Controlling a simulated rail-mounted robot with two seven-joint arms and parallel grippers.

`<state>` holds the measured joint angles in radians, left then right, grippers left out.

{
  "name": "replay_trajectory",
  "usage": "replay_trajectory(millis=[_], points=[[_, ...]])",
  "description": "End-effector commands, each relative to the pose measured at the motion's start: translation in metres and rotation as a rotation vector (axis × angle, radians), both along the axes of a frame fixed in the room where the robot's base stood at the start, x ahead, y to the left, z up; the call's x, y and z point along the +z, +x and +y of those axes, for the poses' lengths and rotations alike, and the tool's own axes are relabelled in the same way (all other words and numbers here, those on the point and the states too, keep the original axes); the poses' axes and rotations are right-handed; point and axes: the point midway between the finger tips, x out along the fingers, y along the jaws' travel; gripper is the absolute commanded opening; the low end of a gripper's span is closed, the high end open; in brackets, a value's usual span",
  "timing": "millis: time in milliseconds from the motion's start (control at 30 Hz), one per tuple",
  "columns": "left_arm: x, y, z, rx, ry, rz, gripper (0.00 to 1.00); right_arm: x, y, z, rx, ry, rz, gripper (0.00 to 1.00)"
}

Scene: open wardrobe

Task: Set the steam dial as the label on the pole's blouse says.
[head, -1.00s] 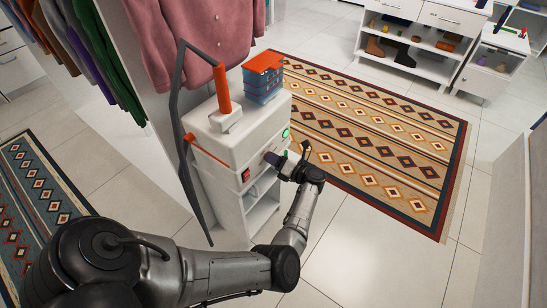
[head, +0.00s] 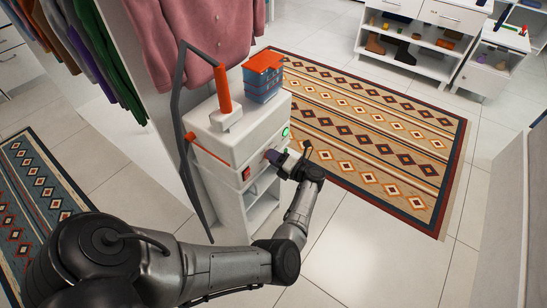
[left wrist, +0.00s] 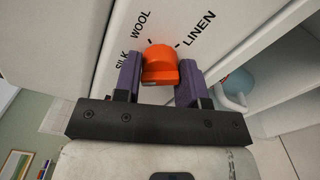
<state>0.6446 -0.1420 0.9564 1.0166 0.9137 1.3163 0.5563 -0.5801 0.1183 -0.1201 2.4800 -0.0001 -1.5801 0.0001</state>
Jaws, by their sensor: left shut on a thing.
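The steam dial is an orange knob (left wrist: 160,66) on the white front of the steamer unit (head: 225,135). The words SILK, WOOL and LINEN are printed around it in the left wrist view. I cannot tell surely which mark the knob points to. My left gripper (left wrist: 158,82) has its two purple fingers on either side of the knob and is shut on it; it also shows in the head view (head: 273,157) at the unit's front. A pink blouse (head: 195,40) hangs behind the unit. No readable label shows on it. My right gripper is out of view.
A red switch (head: 246,173) and a green round light (head: 286,132) sit on the unit's front. A blue tank with an orange top (head: 263,85) and an orange-handled iron-like piece (head: 224,100) stand on top. Open shelves are below; a patterned rug (head: 370,140) lies right.

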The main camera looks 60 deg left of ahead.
Motion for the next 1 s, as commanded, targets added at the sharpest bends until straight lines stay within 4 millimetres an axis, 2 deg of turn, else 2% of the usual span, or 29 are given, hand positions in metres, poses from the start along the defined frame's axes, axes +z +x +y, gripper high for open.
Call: replay_trajectory(millis=[67,100,333,667,767,1000], points=[[0.001,0.000,0.000,-0.001,0.002,0.000,0.14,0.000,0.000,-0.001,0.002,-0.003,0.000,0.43],[0.001,0.000,0.000,-0.001,0.002,0.000,0.40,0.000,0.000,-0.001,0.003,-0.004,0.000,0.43],[0.000,0.000,0.000,0.000,0.000,-0.001,0.62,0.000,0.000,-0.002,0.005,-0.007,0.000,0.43],[0.000,0.002,-0.004,0.000,0.000,-0.001,0.62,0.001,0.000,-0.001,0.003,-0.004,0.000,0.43],[0.001,0.006,-0.014,-0.001,-0.001,-0.002,0.62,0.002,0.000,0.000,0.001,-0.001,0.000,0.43],[0.001,0.026,-0.056,-0.003,-0.001,-0.001,0.62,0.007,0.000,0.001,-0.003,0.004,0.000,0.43]])
